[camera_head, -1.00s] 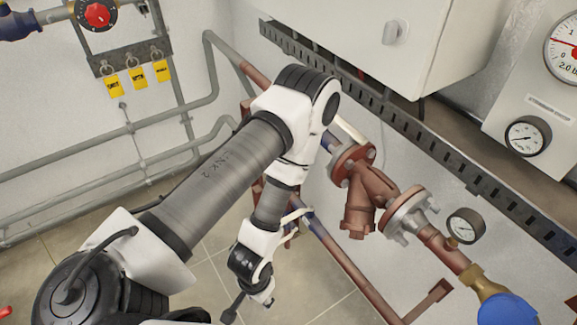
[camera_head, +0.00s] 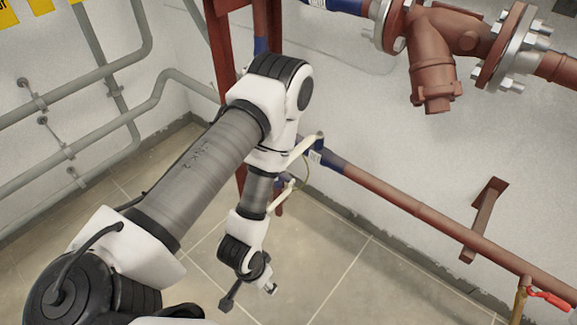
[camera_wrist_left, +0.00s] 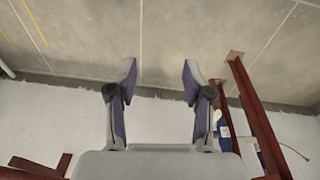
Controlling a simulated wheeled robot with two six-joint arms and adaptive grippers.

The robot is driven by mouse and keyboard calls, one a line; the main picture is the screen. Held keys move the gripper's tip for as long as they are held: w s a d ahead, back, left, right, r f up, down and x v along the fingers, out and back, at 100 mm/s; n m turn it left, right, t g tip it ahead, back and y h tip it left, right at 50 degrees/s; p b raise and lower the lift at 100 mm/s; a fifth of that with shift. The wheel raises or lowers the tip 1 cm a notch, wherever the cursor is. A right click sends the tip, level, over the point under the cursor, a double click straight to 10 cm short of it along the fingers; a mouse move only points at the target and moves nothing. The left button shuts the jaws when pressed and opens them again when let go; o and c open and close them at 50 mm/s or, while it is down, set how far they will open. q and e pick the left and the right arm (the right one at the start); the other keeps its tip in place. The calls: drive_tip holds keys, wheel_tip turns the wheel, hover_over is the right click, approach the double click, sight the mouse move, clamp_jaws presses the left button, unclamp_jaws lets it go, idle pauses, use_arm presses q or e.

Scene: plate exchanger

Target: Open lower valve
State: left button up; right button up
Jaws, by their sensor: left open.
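A lower brown-red pipe (camera_head: 400,200) runs along the wall in the head view, with a blue section (camera_head: 328,160) at its left end. A cream lever (camera_head: 303,148) shows by that section, just right of my left arm. A second cream lever (camera_head: 283,194) is lower, partly behind my forearm. A red handle (camera_head: 548,298) sits at the pipe's right end. Which one is the lower valve, I cannot tell. My left gripper (camera_head: 250,296) hangs below the levers, open and empty, above the tiled floor. Its open fingers (camera_wrist_left: 160,76) show in the wrist view, touching nothing.
A red frame post (camera_head: 222,60) stands behind my arm. A flanged fitting (camera_head: 435,50) is at upper right, and a bracket (camera_head: 484,220) supports the lower pipe. Grey pipes (camera_head: 90,120) line the left wall. The floor (camera_head: 320,265) is clear.

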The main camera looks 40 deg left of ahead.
use_arm(q)
drive_tip(key=w+f+t+h+b, duration=0.1)
drive_tip(key=w+t+b, duration=0.15)
drive_tip(key=w, duration=0.25)
drive_tip(key=t, duration=1.4)
approach(300, 150)
drive_tip(key=shift+m, duration=0.4)
drive_tip(key=w, duration=0.2)
drive_tip(key=w+f+b, duration=0.1)
drive_tip(key=w, duration=0.3)
drive_tip(key=shift+w+f, duration=0.3)
clamp_jaws()
use_arm(e)
wheel_tip(300, 150, down, 5)
drive_tip(key=shift+r, duration=0.15)
